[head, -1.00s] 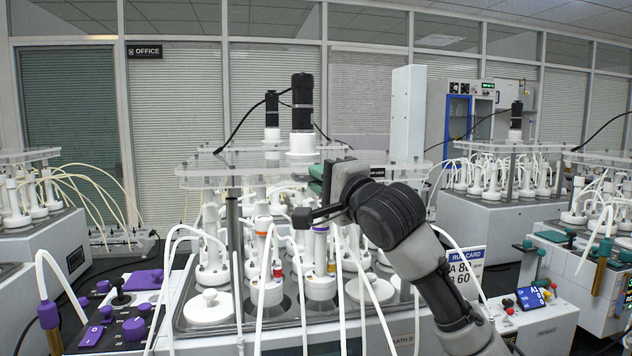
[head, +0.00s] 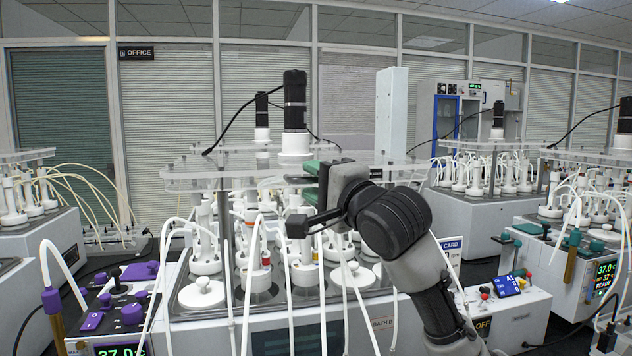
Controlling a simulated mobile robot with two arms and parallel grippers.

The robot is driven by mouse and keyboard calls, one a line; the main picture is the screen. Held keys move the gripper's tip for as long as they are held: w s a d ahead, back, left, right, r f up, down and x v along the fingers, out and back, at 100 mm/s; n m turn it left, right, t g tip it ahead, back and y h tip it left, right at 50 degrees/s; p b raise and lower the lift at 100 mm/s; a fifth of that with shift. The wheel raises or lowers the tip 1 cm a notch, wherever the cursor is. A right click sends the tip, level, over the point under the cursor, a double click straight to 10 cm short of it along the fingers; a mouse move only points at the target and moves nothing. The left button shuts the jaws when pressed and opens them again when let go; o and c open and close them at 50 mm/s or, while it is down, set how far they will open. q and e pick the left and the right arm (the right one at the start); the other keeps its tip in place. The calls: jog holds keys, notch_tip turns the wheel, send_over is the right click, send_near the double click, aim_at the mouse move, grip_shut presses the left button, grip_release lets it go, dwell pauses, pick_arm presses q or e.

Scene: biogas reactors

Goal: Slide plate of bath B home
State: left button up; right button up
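The clear plate (head: 215,176) of the middle bath, whose front label appears to read BATH B (head: 383,322), lies level above the glass vessels. A black motor on a white collar (head: 295,145) stands upright on it. Green pieces (head: 311,196) show at the plate's front edge, partly hidden by my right gripper. My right gripper (head: 312,208) is at this edge, its dark finger pointing left. It hides the contact with the green pieces, so I cannot tell whether it grips them. My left gripper is not in view.
White-lidded vessels (head: 202,293) and pale hoses rise in front of and under the plate. A purple-knobbed control box (head: 118,310) stands at left, a white box with a blue display (head: 508,287) at right. A tall white column (head: 391,118) stands behind. Other baths flank both sides.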

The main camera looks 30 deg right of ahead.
jog(key=b+v, duration=0.2)
jog(key=v, duration=0.9)
jog(key=shift+w, duration=0.1)
